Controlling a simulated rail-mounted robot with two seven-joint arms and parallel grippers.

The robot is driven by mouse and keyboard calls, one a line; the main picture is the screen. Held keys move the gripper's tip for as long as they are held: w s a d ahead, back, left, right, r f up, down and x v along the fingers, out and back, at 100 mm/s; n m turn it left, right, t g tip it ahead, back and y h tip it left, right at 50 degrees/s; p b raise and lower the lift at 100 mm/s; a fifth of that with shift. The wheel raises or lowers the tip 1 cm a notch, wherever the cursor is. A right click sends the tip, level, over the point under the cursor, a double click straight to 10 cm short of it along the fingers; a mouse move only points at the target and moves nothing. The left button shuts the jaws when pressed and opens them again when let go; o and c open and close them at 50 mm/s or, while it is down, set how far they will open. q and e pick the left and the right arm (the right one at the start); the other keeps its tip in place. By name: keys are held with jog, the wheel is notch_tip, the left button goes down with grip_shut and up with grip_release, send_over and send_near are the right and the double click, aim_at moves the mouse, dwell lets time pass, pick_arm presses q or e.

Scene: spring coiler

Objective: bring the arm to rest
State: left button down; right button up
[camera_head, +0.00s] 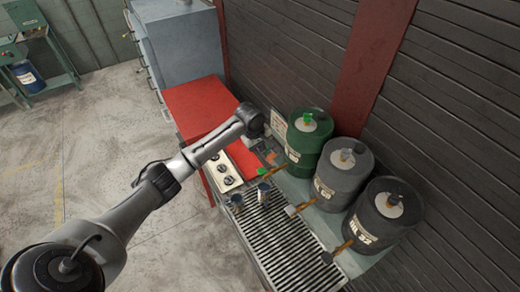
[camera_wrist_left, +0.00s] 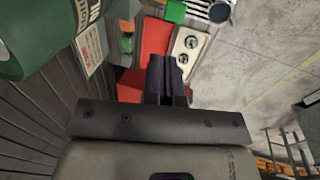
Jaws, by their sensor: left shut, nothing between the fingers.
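My left arm (camera_head: 205,148) comes in from the lower left in the head view and reaches over the red-topped machine (camera_head: 194,100). Its wrist is near the green drum (camera_head: 303,140). My left gripper's fingers (camera_wrist_left: 168,78) are shut together with nothing between them in the wrist view. Behind them show the red surface (camera_wrist_left: 157,36) and the panel with round dials (camera_wrist_left: 189,42). The fingertips are hard to make out in the head view. My right gripper is in neither view.
A grey drum (camera_head: 342,175) and a black drum (camera_head: 383,216) stand by the dark wall beside the green one. Two small cans (camera_head: 264,194) stand at the slatted grate (camera_head: 283,247). A small green block (camera_head: 262,171) lies near the dial panel. Open concrete floor (camera_head: 110,130) is at left.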

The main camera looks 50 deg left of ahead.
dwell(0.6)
pick_arm(q)
jog(key=w+d+r+m+t+y, duration=0.2)
jog(key=d+r+m+t+y, duration=0.25)
jog(key=r+m, duration=1)
jog(key=s+d+f+m+t+h, duration=0.1)
jog(key=s+d+m+t, duration=0.1)
jog(key=s+d+m, duration=0.4)
jog(key=s+d+f+n+g+h, duration=0.1)
jog(key=s+d+f, duration=0.3)
jog(key=s, duration=0.6)
jog(key=s+d+f+g+h, duration=0.1)
jog(key=s+d+f+g, duration=0.1)
jog(key=s+d+f, duration=0.3)
jog(key=s+d+f+n+g+h, duration=0.1)
jog(key=s+d+f, duration=0.3)
jog(key=s+f, duration=0.7)
jog(key=s+g, duration=0.1)
jog(key=s, duration=0.4)
jog(key=shift+d+n, duration=0.25)
jog(key=shift+n, duration=0.1)
